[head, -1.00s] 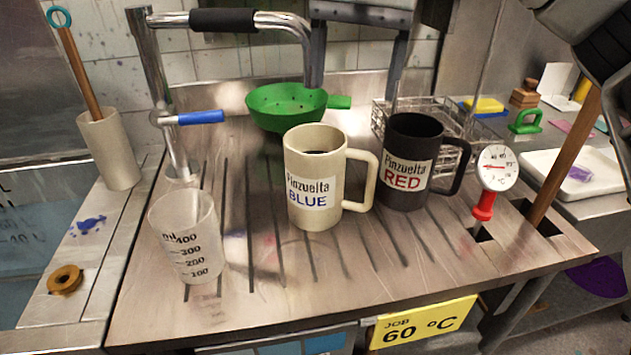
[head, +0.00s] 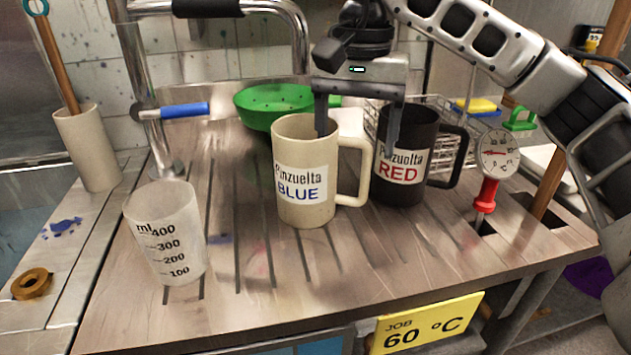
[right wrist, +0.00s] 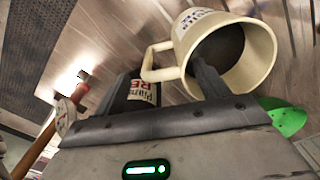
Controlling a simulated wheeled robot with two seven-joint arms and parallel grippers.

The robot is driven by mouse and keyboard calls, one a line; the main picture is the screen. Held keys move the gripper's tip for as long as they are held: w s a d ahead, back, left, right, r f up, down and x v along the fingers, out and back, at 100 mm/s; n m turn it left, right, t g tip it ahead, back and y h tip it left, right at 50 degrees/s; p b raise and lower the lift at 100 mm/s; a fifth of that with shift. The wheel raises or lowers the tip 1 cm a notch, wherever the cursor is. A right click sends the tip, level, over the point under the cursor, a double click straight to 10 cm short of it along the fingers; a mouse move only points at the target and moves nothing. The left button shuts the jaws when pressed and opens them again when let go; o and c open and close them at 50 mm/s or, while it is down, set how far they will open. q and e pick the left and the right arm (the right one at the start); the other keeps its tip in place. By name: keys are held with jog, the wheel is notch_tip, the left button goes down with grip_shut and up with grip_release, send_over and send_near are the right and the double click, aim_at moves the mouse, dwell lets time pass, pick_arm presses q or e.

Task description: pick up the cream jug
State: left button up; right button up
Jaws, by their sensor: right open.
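The cream jug (head: 305,215), labelled "Pinzuelta BLUE", stands upright on the grooved board, its handle to the right. My right gripper (head: 357,138) is open and empty above it, pointing down. One finger overlaps the jug's mouth near the right rim; the other is in front of the black jug. In the right wrist view the cream jug's (right wrist: 262,45) mouth and handle show beyond the open fingers (right wrist: 165,78), with the handle between them. I cannot tell whether a finger is inside the mouth. My left gripper is not in view.
The black jug (head: 410,190), labelled "RED", stands close on the right, before a wire rack (head: 375,125). A measuring beaker (head: 170,235) stands front left, a green strainer (head: 265,105) behind. A red-handled thermometer (head: 497,155) stands at the right.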

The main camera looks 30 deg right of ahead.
aim_at(322, 175)
notch_tip(322, 175, down, 4)
jog(key=shift+a+r, duration=0.1)
grip_shut()
jog(key=shift+r, duration=0.1)
jog(key=shift+r, duration=0.15)
